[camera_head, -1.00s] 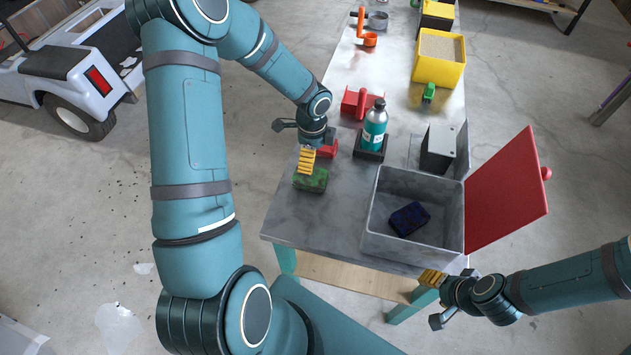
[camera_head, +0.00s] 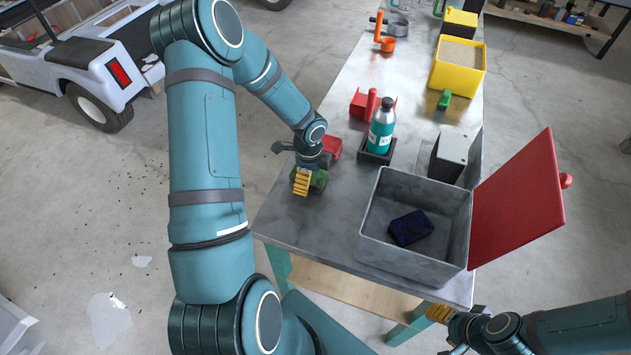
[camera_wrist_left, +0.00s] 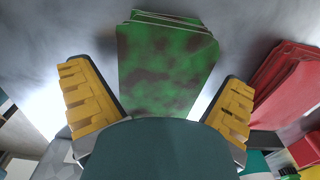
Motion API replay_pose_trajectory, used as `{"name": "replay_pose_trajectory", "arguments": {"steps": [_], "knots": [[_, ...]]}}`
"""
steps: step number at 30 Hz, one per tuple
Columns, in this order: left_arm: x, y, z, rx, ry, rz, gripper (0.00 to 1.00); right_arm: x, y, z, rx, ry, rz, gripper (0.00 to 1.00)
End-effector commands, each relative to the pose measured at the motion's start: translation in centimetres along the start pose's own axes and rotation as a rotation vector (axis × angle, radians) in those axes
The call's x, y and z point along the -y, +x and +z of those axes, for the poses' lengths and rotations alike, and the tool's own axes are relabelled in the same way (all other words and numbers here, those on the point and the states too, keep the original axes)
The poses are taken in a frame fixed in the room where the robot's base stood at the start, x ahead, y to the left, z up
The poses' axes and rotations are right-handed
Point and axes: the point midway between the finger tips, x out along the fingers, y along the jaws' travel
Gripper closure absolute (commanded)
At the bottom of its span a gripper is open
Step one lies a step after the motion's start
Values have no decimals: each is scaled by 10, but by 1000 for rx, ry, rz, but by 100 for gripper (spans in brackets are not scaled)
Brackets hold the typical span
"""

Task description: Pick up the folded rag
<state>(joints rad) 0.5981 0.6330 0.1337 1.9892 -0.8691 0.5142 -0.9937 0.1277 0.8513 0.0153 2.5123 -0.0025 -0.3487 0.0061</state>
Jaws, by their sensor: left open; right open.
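A green folded rag with dark stains (camera_head: 320,181) lies on the bench near its front left corner. In the left wrist view the green rag (camera_wrist_left: 165,65) lies between and ahead of the yellow fingers, its layered edge at the far end. My left gripper (camera_head: 302,182) is open and empty at this rag, hiding part of it in the head view. Whether the fingers touch it I cannot tell. A red folded piece (camera_head: 331,148) lies just behind, and a dark blue folded piece (camera_head: 411,228) lies inside the grey box. My right gripper (camera_head: 440,314) is open beside the bench's front edge.
The grey box (camera_head: 370,235) stands open at the front right, its red lid (camera_head: 520,200) swung to the right. A teal bottle (camera_head: 382,130) stands in a black holder. A yellow bin (camera_head: 458,80) is farther back. The bench is clear between rag and box.

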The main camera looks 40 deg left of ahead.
Motion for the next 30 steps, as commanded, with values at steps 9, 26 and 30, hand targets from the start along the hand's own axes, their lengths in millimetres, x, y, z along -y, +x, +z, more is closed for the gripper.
{"name": "replay_pose_trajectory", "arguments": {"steps": [9, 26, 30], "knots": [[0, 1, 1, 0, 0, -1, 25, 0, 0, 1, 2, -1, -1, 47], [0, -3, 0, 0, 1, -1, 64, 1, -2, 0, 1, 0, 0, 47], [2, -18, -7, 0, 1, -2, 64, 4, -12, -3, -6, 2, 0, 47]]}}
